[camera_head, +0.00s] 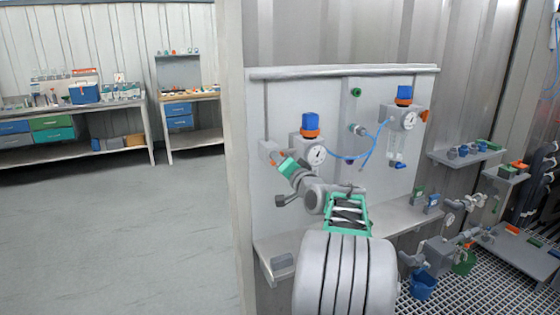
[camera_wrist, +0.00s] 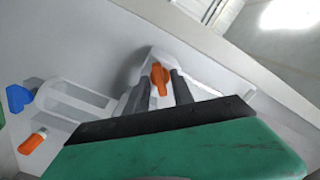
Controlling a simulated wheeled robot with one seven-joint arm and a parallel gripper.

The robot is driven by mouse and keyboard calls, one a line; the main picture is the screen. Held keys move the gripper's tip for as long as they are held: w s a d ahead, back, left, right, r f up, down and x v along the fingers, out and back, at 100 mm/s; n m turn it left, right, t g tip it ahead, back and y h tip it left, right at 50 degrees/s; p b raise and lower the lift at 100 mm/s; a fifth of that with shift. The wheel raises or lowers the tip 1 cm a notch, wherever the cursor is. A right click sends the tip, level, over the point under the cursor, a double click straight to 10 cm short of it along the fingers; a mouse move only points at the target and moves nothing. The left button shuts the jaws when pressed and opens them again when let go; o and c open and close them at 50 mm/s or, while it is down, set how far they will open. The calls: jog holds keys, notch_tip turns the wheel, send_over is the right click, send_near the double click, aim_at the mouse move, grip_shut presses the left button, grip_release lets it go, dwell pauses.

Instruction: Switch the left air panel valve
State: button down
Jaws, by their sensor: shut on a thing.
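The left air panel valve shows an orange handle (camera_wrist: 160,76) on a pale block in the wrist view. My gripper (camera_wrist: 157,86) has one grey finger on each side of this handle and is shut on it. In the head view my gripper (camera_head: 277,158) is at the left side of the panel (camera_head: 335,90), beside the left regulator (camera_head: 311,145). That regulator has a blue knob, an orange ring and a round gauge. The handle is largely hidden there by the gripper.
A second regulator (camera_head: 403,118) with a blue knob is at the panel's right. A blue hose (camera_head: 347,157) runs between the regulators. A shelf (camera_head: 400,215) juts out below the panel. Open floor (camera_head: 130,235) lies to the left, with workbenches (camera_head: 75,105) behind.

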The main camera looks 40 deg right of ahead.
jog(key=shift+m+p, duration=1.8)
jog(key=shift+m, duration=2.1)
jog(key=shift+f, duration=0.1)
jog(key=c, duration=1.5)
grip_release()
jog(key=shift+o, duration=0.2)
jog(key=shift+s, duration=0.1)
jog(key=b+v, duration=0.1)
jog(key=v, duration=0.6)
jog(key=shift+s+a, duration=0.2)
jog(key=shift+s, duration=0.1)
